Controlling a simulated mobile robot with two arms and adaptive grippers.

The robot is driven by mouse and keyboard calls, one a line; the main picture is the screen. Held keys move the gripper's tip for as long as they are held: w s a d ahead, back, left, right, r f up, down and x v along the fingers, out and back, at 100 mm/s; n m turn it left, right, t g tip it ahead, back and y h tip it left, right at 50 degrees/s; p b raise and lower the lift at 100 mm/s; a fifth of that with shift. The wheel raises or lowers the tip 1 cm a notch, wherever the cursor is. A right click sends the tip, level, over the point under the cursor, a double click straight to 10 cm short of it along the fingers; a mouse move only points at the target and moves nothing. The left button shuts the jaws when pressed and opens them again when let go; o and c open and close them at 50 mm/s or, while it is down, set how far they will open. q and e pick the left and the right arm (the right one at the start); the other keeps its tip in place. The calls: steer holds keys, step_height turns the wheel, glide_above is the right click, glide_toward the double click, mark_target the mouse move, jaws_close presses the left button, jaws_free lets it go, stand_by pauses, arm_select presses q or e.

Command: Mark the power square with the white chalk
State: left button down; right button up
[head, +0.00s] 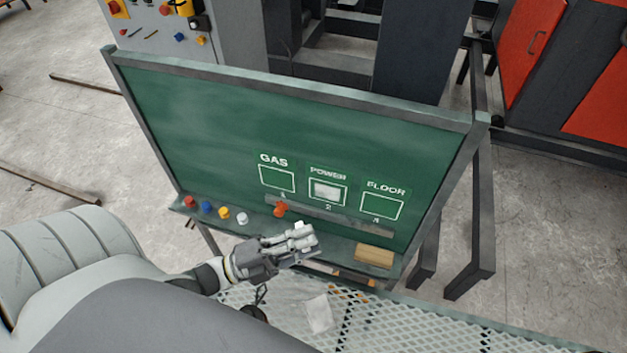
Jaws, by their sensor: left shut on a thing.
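A green chalkboard (220,120) stands tilted in front of me with three outlined squares. The middle one, the power square (327,191), has a white filled patch inside its outline. My left gripper (304,238) is just below the squares, in front of the board's lower ledge. It is shut on a small white piece, which looks like the white chalk (299,225); the fingers hide most of it. The chalk appears apart from the power square. My right gripper is not in view.
The gas square (276,178) and floor square (382,206) look empty. Red (189,202), blue (206,207), yellow (223,213) and white (242,218) pieces sit on the ledge. An orange-red piece (280,210) and a tan block (374,256) are near the gripper.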

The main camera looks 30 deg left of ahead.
arm_select(q)
steer(key=w+a+b, duration=0.1)
steer(key=w+b, duration=0.1)
steer(key=w, duration=0.5)
steer(key=shift+a, duration=0.35)
steer(key=shift+w+a, duration=0.15)
steer(key=shift+w, duration=0.65)
stand_by(0.4)
steer(key=d, duration=0.4)
steer(key=shift+w, duration=0.4)
steer(key=shift+a, duration=0.15)
steer(key=a, duration=0.2)
steer(key=s+a, duration=0.1)
steer(key=shift+a, duration=0.4)
